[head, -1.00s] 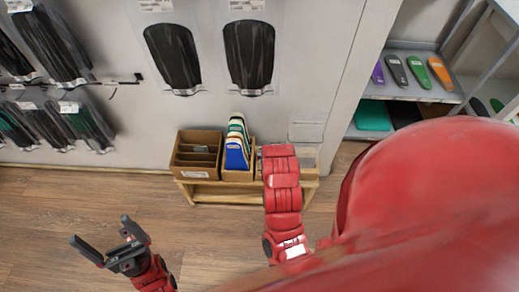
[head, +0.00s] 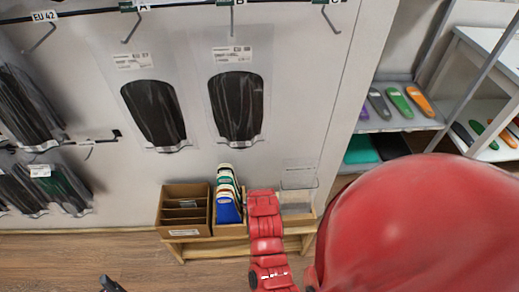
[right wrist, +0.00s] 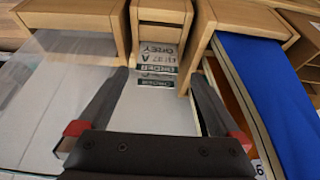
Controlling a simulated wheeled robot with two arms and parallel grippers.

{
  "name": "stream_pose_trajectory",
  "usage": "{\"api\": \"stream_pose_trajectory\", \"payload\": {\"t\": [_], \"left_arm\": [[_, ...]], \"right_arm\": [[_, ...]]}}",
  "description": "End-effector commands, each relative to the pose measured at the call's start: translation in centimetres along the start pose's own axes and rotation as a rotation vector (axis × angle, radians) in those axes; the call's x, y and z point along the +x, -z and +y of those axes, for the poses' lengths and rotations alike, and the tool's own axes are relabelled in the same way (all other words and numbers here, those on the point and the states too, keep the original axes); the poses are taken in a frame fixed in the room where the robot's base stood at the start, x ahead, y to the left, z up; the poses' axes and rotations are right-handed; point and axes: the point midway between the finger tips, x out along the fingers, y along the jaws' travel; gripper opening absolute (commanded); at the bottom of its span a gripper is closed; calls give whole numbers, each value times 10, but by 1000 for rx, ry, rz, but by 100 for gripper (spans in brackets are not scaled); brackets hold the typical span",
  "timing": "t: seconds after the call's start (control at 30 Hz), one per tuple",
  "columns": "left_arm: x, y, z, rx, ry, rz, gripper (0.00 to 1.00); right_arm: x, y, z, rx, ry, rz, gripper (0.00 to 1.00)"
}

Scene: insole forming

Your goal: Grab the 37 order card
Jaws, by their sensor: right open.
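In the right wrist view a pale card (right wrist: 158,48) with dark print stands in a narrow wooden slot. "ORDER" and "GREY" can be made out; I cannot read the size number surely. My right gripper (right wrist: 159,82) is open and empty, its two fingers apart, with the card's printed part beyond and between the tips. I cannot tell whether they touch it. In the head view my right arm hides that gripper and the card. Only a dark tip of my left gripper (head: 112,285) shows at the bottom edge.
A low wooden stand (head: 200,245) carries a brown divided box (head: 172,218) and a holder of blue, green and white pieces (head: 228,205). A blue piece (right wrist: 265,85) stands close right of the right gripper. A clear holder (head: 298,190) is right of my arm.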

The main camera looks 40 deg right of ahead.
Motion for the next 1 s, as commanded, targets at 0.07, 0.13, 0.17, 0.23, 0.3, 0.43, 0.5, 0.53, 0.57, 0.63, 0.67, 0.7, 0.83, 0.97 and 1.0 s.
{"api": "stream_pose_trajectory", "payload": {"t": [0.07,0.13,0.17,0.23,0.3,0.43,0.5,0.53,0.57,0.63,0.67,0.7,0.83,0.97,1.0], "left_arm": [[0,0,0,0,0,0,100],[-1,0,0,0,0,0,100],[-1,0,0,0,0,0,100],[-2,0,0,0,0,0,100],[-3,0,0,0,0,0,100],[-5,-1,0,0,0,0,100],[-5,-1,0,0,0,0,100],[-5,-1,0,0,0,0,100],[-5,-1,0,0,0,0,100],[-5,-1,0,0,0,0,100],[-5,-1,0,0,0,0,100],[-5,-1,0,0,0,0,100],[-5,-1,0,0,0,0,100],[-5,-1,0,0,0,0,100],[-5,-1,0,0,0,0,100]], "right_arm": [[3,1,0,1,0,1,100],[8,1,1,2,0,2,100],[11,0,1,1,0,1,100],[21,-1,3,2,-1,-3,100],[31,0,4,3,-1,-2,100],[47,-1,4,1,-1,-3,100],[52,-1,4,1,0,-2,100],[54,-1,4,0,0,-1,100],[55,0,4,0,0,0,100],[56,0,4,0,0,0,100],[56,0,4,0,0,1,100],[56,0,4,0,0,1,100],[55,0,4,0,0,1,95],[55,0,4,0,0,1,71],[55,0,4,0,0,1,64]]}}
